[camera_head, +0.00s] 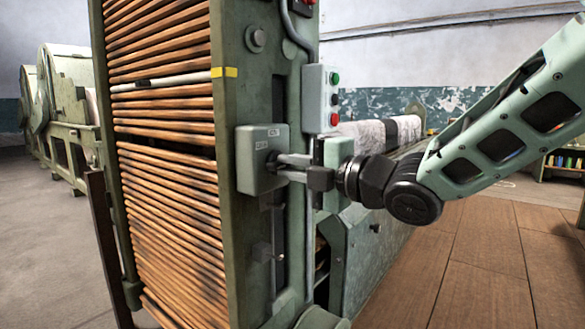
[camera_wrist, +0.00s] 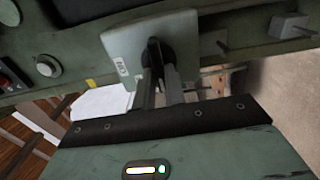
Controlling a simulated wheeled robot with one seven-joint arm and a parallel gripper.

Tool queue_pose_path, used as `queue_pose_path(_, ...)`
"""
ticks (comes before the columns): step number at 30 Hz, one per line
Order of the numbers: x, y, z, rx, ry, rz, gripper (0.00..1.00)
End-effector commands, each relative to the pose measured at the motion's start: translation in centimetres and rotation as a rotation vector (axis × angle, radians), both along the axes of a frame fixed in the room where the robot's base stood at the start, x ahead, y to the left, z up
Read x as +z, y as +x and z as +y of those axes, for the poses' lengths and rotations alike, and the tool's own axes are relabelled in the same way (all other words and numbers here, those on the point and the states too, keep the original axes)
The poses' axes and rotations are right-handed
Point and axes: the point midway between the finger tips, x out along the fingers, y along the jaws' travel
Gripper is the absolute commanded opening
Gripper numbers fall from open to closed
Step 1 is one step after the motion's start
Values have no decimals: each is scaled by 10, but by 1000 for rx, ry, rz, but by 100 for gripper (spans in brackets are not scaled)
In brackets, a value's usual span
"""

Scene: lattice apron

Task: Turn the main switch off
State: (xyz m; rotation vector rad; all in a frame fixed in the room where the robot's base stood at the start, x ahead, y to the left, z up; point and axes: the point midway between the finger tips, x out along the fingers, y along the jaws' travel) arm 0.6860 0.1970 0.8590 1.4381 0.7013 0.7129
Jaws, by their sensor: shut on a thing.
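The main switch box (camera_head: 257,170) is a grey-green box on the green machine frame, with small labels on its front. My gripper (camera_head: 280,163) reaches it from the right, its fingers at the box's right-hand face. In the wrist view the box (camera_wrist: 120,45) has a black switch handle (camera_wrist: 155,54) on its face. My gripper (camera_wrist: 158,75) is shut on this handle. The fingers cover part of the handle, and its exact angle is hard to tell.
A grey button box (camera_head: 321,98) with green, dark and red buttons is above my gripper. A rack of wooden slats (camera_head: 165,160) stands to the left. Rollers with pale cloth (camera_head: 370,136) lie behind my arm. The wooden floor (camera_head: 480,270) at the lower right is clear.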

Motion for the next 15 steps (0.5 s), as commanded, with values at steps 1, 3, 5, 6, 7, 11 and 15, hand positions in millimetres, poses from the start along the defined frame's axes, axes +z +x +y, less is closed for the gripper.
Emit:
queue_pose_path(1,-2,0,0,1,-3,1,15)
queue_pose_path(3,-1,0,0,1,-3,1,34)
queue_pose_path(5,-1,0,0,1,-2,0,34)
queue_pose_path(6,-1,0,0,1,-2,1,34)
queue_pose_path(7,-1,0,0,1,-2,1,34)
queue_pose_path(11,-1,0,0,1,-1,1,34)
queue_pose_path(15,0,0,0,0,-1,1,34)
